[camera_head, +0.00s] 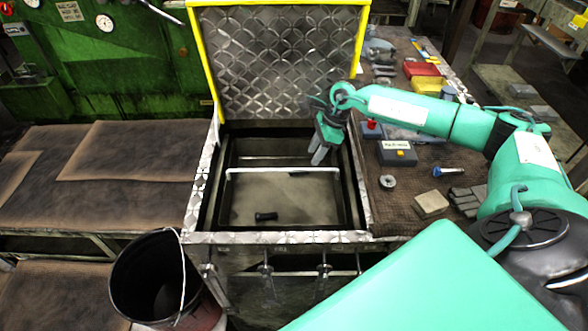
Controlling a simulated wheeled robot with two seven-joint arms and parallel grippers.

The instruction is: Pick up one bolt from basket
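A dark bolt (266,216) lies on its side on the floor of the basket (229,200), toward the near left. The basket is a pale-floored tray with a light rim, set inside a metal box with its lid raised. My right gripper (318,157) hangs over the far right part of the box, pointing down, above and to the right of the bolt and apart from it. Its fingers look small and close together, so I cannot tell whether they are parted. Nothing shows between them. My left gripper is not in view.
The raised patterned lid (278,60) with yellow edges stands behind the box. A cluttered bench (410,215) with small boxes and tools is at the right. A black bucket (150,280) stands at the near left. Flat brown surfaces (110,170) at the left are clear.

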